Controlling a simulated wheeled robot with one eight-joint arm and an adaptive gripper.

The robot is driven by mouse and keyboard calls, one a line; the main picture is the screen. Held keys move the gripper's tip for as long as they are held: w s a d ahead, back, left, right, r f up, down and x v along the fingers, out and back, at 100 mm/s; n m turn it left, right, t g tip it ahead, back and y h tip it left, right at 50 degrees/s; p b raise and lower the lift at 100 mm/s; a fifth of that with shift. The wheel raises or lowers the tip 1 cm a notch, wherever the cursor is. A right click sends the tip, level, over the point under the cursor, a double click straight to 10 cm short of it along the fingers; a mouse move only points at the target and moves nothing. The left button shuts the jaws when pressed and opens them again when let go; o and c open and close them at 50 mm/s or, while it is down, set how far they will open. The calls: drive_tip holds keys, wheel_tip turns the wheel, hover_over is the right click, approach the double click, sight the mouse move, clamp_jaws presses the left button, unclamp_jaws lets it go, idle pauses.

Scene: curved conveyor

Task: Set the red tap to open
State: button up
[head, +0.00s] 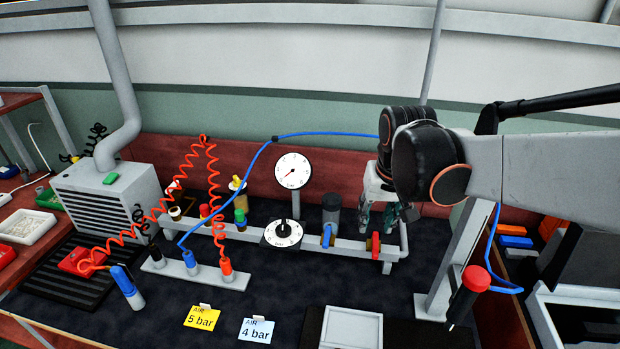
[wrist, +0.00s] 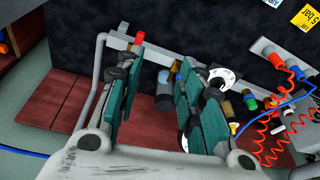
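The red tap (head: 375,244) sits near the right end of the grey pipe rail (head: 352,247) in the head view. Its short red handle appears to stand crosswise to the rail. My gripper (head: 380,214) hangs just above and behind it, with green-grey fingers pointing down. In the wrist view the fingers of my gripper (wrist: 160,85) are spread wide with nothing held between them. I cannot tell whether a finger touches the tap.
A blue tap (head: 327,236) is left of the red one, with a grey cylinder (head: 331,208) behind it. A dial gauge (head: 293,171) and a round knob plate (head: 282,233) stand further left. Hoses cross the left side.

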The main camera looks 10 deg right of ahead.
sight(376, 248)
drive_tip(key=w+d+f+m+g+p, duration=0.2)
drive_tip(key=w+d+f+g+p, duration=0.15)
drive_tip(key=w+d+f, duration=0.35)
drive_tip(key=shift+t, duration=0.25)
drive_tip(key=f+b, duration=0.1)
drive_tip(key=f, duration=0.2)
drive_tip(key=f+b, duration=0.2)
drive_tip(key=f, duration=0.2)
drive_tip(key=a+f+b, duration=0.1)
drive_tip(key=f, duration=0.3)
drive_tip(key=shift+w+a+f, duration=0.1)
drive_tip(key=shift+w+f, duration=0.05)
drive_tip(key=shift+w, duration=0.2)
clamp_jaws()
